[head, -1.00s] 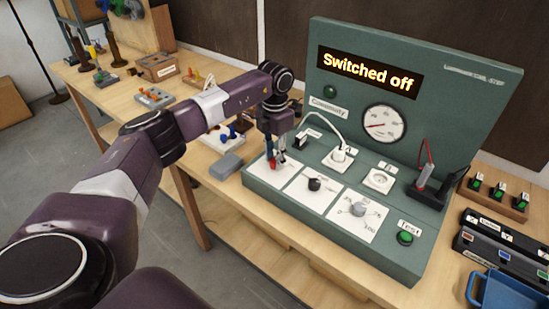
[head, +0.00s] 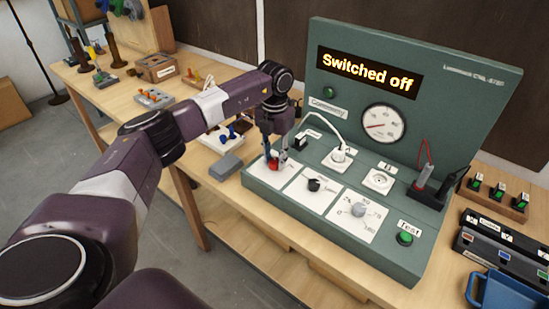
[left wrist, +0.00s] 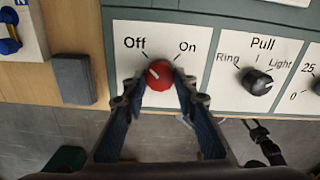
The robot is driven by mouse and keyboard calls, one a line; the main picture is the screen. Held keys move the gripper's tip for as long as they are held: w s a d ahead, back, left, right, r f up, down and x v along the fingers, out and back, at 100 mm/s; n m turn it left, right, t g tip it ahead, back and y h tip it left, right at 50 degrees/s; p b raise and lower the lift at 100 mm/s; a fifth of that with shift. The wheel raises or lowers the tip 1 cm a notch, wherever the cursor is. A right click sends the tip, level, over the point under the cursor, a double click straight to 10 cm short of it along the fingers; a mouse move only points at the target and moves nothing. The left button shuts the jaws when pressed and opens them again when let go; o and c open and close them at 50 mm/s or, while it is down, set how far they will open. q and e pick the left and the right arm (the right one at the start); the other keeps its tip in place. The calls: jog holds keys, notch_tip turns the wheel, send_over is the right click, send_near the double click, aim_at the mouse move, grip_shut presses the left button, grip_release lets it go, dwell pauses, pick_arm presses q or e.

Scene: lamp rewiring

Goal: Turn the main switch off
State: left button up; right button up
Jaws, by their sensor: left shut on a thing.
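The red main switch knob (head: 273,166) sits on a white plate at the left end of the green test panel (head: 410,249). In the left wrist view, the knob (left wrist: 160,75) lies between the words Off and On, and its white mark points up-left toward Off. My left gripper (head: 278,160) is down at the knob. Its fingertips (left wrist: 159,84) are shut on the knob's sides. The panel's display (head: 368,73) reads "Switched off". My right gripper is not in view.
A black selector knob (head: 313,184) and a grey dial (head: 358,209) are right of the switch. A white plug with a cable (head: 339,155) stands behind. A grey block (head: 226,166) lies left of the panel. A blue tray (head: 497,290) is at the right.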

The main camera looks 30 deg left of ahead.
aim_at(275, 161)
pick_arm(q)
jog(key=shift+w+r, duration=0.15)
jog(key=o, duration=1.2)
jog(key=shift+c, duration=0.2)
notch_tip(275, 161, up, 12)
